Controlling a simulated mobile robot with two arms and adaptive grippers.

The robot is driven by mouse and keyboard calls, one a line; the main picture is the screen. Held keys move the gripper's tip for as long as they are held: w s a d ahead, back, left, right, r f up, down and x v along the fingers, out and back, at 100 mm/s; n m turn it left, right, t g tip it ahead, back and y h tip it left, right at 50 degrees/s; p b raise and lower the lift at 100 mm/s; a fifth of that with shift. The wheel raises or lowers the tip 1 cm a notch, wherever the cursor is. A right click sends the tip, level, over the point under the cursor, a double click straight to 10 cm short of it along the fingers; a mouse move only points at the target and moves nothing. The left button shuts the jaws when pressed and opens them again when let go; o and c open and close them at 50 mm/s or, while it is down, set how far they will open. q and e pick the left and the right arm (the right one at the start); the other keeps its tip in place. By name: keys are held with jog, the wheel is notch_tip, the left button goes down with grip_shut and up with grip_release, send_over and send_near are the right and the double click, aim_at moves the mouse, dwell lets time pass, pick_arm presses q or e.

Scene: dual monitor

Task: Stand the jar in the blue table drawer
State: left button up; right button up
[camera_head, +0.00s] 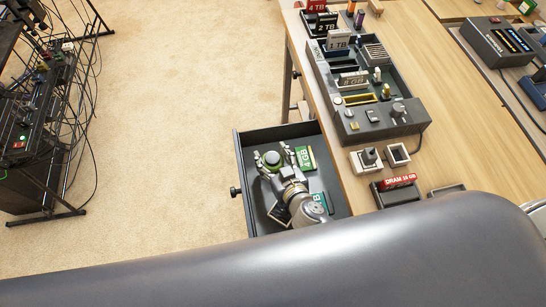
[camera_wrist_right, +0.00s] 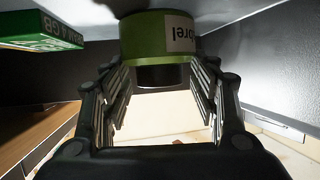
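The green jar (camera_head: 271,159) is inside the pulled-out dark grey-blue table drawer (camera_head: 241,157), with its round top facing up. My right gripper (camera_head: 273,164) reaches into the drawer with one finger on each side of the jar. In the right wrist view the jar (camera_wrist_right: 160,42) appears upside down, with a white label, between the fingertips (camera_wrist_right: 160,72). The fingertips are very close to its sides; I cannot tell whether they press on it. The jar's base is hidden. My left gripper is not in view.
A green 4 GB card (camera_head: 306,158) lies in the drawer beside the jar, and another green card (camera_head: 320,200) lies nearer. The wooden table (camera_head: 447,100) holds a dark device (camera_head: 375,85) and a red DRAM module (camera_head: 398,181). A cabled rack (camera_head: 35,120) stands left across open carpet.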

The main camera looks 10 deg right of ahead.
aim_at(274, 159)
jog(key=shift+o, duration=1.3)
jog(key=shift+s+d+f, duration=0.2)
jog(key=shift+s+f, duration=0.1)
jog(key=shift+f, duration=0.45)
jog(key=shift+s+r+p, duration=0.1)
jog(key=shift+r+p, duration=0.6)
jog(key=shift+p, duration=0.15)
jog(key=b+v, duration=0.1)
jog(key=v, duration=0.4)
jog(key=shift+s+r, duration=0.15)
jog(key=shift+r, duration=0.05)
jog(key=shift+s+d+r, duration=0.2)
jog(key=shift+s+r, duration=0.25)
jog(key=shift+s, duration=0.15)
